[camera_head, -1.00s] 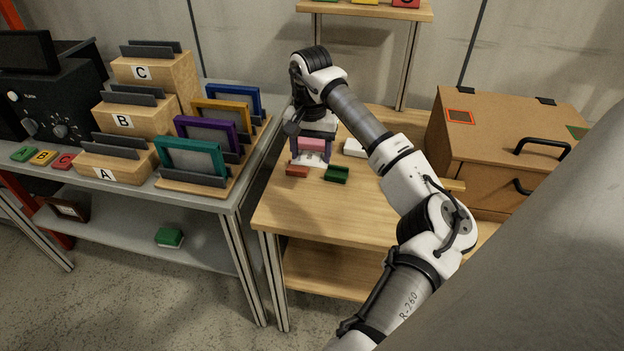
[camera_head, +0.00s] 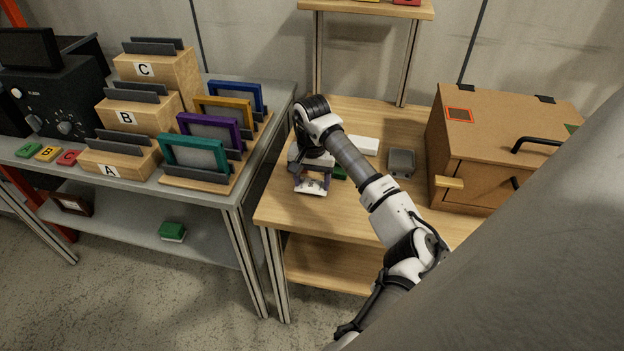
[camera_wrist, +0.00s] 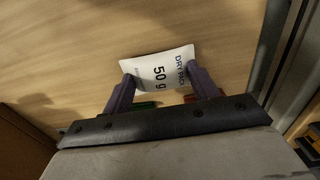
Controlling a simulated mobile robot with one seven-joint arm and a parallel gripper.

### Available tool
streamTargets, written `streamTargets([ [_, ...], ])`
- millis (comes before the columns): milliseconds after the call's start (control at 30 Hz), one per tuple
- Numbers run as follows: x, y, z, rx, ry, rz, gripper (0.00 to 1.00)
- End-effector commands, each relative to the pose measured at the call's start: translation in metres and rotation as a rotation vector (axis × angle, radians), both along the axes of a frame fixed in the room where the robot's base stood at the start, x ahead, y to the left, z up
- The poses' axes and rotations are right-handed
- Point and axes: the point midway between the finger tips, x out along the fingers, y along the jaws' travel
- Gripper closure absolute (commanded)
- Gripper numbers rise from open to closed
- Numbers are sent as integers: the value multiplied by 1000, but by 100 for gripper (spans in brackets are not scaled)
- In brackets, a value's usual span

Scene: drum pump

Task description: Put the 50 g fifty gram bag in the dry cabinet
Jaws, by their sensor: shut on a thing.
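The 50 g bag is a small white pouch printed "DRY PACK 50 g" (camera_wrist: 158,72) in the wrist view. It also shows as a white patch (camera_head: 311,188) low between the fingers in the head view. My gripper (camera_head: 312,180) is shut on the bag, with one purple finger at each side in the wrist view (camera_wrist: 160,85). The gripper is low over the wooden table (camera_head: 285,212); whether the bag touches the top I cannot tell.
Beside the gripper is a green block (camera_head: 340,172), partly hidden. A white block (camera_head: 363,145) and a grey box (camera_head: 401,162) lie between the gripper and the cabinet. The grey bench (camera_head: 238,185) at left holds framed panels and stepped wooden blocks. The table front is clear.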

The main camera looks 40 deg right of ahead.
Motion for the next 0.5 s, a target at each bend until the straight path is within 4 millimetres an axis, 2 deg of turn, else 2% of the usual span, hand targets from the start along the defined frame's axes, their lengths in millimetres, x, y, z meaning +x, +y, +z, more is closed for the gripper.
streamTargets([
  [67, 0, 0, -4, -1, 1, 0, 63],
  [100, 0, 0, -4, -1, 1, 0, 40],
  [267, 0, 0, -3, 0, 0, 0, 19],
  [500, 0, 0, -2, 0, 0, 0, 19],
])
